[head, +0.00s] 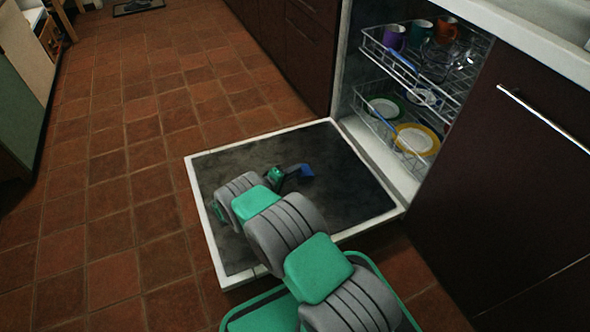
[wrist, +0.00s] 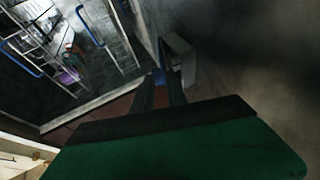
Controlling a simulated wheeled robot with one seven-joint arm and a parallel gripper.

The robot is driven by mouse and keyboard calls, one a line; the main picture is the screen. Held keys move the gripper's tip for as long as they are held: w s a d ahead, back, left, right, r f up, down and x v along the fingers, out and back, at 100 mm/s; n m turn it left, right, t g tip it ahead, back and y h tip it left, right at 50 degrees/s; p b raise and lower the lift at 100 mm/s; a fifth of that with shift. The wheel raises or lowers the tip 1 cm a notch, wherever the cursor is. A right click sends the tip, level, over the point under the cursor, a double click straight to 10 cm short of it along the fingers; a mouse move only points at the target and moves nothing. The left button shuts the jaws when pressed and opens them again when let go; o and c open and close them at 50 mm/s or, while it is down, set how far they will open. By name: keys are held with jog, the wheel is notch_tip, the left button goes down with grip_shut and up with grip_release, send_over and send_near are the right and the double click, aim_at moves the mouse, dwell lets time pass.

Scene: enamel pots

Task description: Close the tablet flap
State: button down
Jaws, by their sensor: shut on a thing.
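The dishwasher door (head: 345,205) lies open and flat, its dark inner face up. My gripper (head: 299,172) is low over the middle of this face. A small blue piece, apparently the tablet flap (head: 308,171), stands at my fingertips. In the wrist view, my two dark fingers (wrist: 163,92) are shut on it, and only a sliver of the blue flap (wrist: 159,76) shows between them. A grey box-like part (wrist: 182,64) stands right beside the fingertips. The flap's hinge and its exact angle are hidden.
The upper rack (head: 425,65) holds several cups and glasses. The lower rack (head: 400,125) holds plates, one with a yellow rim. Dark cabinet fronts (head: 510,170) flank the dishwasher. The tiled floor (head: 110,180) left of the door is clear.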

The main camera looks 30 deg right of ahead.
jog(key=shift+f, duration=0.15)
dwell(0.4)
jog(key=c, duration=1.6)
grip_release()
jog(key=shift+o, duration=1)
